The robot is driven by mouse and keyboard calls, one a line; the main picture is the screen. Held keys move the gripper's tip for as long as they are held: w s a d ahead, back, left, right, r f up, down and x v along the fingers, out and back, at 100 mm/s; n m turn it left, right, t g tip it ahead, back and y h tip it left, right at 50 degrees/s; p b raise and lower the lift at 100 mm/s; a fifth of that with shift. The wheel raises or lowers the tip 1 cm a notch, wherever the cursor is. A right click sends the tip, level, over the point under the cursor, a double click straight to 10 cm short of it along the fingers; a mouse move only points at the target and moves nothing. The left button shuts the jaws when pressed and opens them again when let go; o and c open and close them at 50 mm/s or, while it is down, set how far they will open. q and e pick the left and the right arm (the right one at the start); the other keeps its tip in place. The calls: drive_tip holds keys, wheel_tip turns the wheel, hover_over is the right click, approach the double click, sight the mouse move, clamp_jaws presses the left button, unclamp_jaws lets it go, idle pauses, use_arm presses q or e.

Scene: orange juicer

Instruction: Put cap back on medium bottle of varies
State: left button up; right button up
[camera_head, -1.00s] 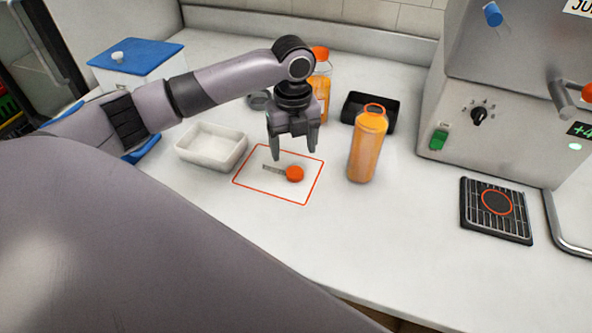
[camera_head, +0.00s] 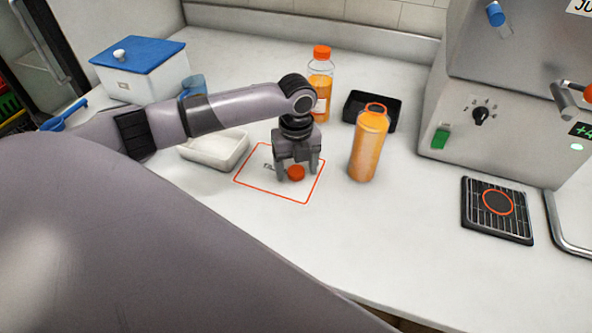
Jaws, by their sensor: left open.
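The orange cap (camera_head: 296,172) lies on the counter inside a red-outlined rectangle (camera_head: 250,187). My left gripper (camera_head: 297,175) points down over the cap, its open fingers on either side of it; whether they touch it I cannot tell. An orange-filled bottle (camera_head: 367,147) stands upright to the right of the gripper, with an orange ring at its top. A clear bottle (camera_head: 320,80) with an orange cap and orange juice stands behind the gripper, partly hidden by my left arm. Which bottle is the medium one I cannot tell. My right gripper is not in view.
A black tray (camera_head: 352,105) sits behind the orange-filled bottle. A white tray (camera_head: 230,158) is left of the rectangle, partly behind my arm. A blue-lidded box (camera_head: 135,75) stands at the back left. The juicer (camera_head: 455,125) and a drip grate (camera_head: 497,225) are at the right.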

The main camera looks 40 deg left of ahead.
sight(296, 171)
use_arm(q)
drive_tip(key=c, duration=1.1)
drive_tip(key=shift+r, duration=0.1)
wheel_tip(296, 171, up, 20)
drive_tip(key=shift+f, duration=0.1)
